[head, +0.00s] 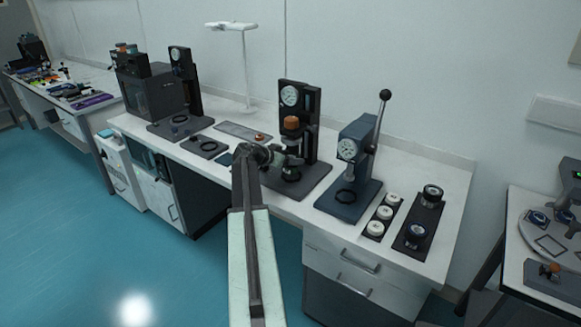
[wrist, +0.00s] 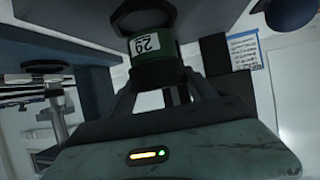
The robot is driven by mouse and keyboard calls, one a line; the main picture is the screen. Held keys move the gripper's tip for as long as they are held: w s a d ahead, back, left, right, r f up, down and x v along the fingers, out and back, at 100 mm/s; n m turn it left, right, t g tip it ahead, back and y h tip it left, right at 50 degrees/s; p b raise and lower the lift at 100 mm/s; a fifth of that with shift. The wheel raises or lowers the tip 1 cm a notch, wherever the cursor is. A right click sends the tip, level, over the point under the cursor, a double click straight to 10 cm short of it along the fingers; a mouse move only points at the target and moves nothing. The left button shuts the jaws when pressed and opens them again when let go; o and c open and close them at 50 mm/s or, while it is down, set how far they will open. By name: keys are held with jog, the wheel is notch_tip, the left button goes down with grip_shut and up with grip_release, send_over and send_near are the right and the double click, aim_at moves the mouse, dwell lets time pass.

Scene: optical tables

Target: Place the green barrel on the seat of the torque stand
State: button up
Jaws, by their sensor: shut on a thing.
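My gripper (head: 291,160) is in front of the middle black stand (head: 312,115), above the dark ring-shaped seat (head: 289,174) on its base. In the wrist view it is shut on the green barrel (wrist: 158,52), with its fingers on either side. The barrel has a dark end and a white label with a number. In the head view the barrel is too small and dark to make out clearly. I cannot tell whether the barrel touches the seat.
A blue stand with a lever (head: 357,150) is close on the right. Beyond it are a tray of white-topped parts (head: 376,228) and a dark tray with two barrels (head: 407,236). Another dial stand (head: 182,85) and a flat plate (head: 205,146) stand on the left.

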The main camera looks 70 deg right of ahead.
notch_tip(320, 180, down, 3)
jog(key=shift+f+b, duration=0.1)
jog(key=shift+b, duration=0.9)
jog(key=shift+r, duration=0.25)
jog(key=shift+f, duration=0.15)
jog(key=o, duration=1.5)
jog(key=shift+a+r+p, duration=0.1)
jog(key=shift+r+p, duration=0.25)
jog(key=shift+p, duration=0.05)
jog(key=p+v, duration=0.4)
jog(key=v, duration=0.7)
jog(key=shift+w+a+p, duration=0.15)
jog(key=shift+a+p, duration=0.2)
jog(key=shift+p, duration=0.05)
